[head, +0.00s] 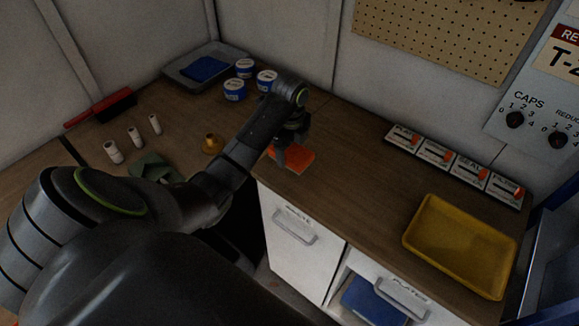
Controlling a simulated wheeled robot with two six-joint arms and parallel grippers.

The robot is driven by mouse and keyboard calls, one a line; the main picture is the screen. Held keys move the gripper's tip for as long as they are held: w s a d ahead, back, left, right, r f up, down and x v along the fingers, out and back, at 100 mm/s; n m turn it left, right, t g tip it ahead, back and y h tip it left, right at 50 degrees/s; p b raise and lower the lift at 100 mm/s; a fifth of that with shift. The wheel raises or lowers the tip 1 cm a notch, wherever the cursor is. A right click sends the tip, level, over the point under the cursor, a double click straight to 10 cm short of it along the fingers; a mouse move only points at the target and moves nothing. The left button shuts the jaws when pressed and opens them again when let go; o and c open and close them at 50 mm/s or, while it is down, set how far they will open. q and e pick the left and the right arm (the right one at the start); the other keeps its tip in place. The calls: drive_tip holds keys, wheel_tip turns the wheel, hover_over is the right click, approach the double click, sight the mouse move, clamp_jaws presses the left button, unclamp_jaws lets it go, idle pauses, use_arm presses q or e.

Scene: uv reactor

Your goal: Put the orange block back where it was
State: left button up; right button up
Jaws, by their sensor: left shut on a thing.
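My left arm reaches in from the left across the bench. Its gripper (282,147) points down near the front edge of the wooden bench and is shut on the orange block (279,157), which is mostly hidden by the fingers. A flat orange patch (301,158) lies on the bench right by it. The block and the patch look alike in colour, so I cannot tell whether they touch. My right gripper is not in view.
A yellow tray (412,242) and a row of labelled switches (436,153) stand on the right. Blue-and-white tubs (234,91), a brass piece (212,144), white cylinders (114,152) and a green cloth (150,167) are on the left. Bare bench (350,170) lies between.

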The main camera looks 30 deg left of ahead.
sight(290, 171)
use_arm(q)
drive_tip(key=shift+f+b, duration=0.85)
drive_tip(key=shift+f, duration=2)
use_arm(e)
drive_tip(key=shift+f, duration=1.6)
use_arm(q)
drive_tip(key=o, duration=0.9)
drive_tip(key=shift+f, duration=0.15)
drive_tip(key=shift+o, duration=0.2)
